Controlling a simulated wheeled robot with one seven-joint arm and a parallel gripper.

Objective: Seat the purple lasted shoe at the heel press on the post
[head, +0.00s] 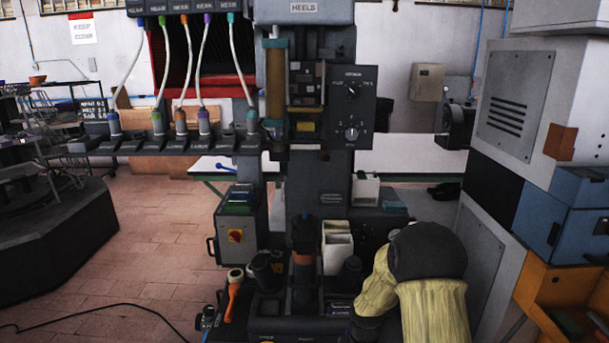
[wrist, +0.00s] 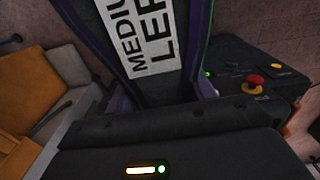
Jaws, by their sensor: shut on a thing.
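In the wrist view the purple lasted shoe (wrist: 198,55) is close up, dark with purple edges and a white label reading "MEDIU" and "LE", partly cut off. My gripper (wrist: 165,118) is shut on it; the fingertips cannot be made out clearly. In the head view the heel press (head: 320,180) stands in the middle under a "HEELS" sign. An upright dark post with an orange-brown band (head: 303,262) stands at its lower front. My yellow-sleeved arm is at the lower right, and the shoe cannot be made out there.
White bins (head: 337,247) stand right of the post. An orange-handled tool (head: 233,290) is at the left front. A blue cabinet (head: 570,215) and an orange bench (head: 560,290) stand at the right. In the wrist view a panel has a red button (wrist: 253,80).

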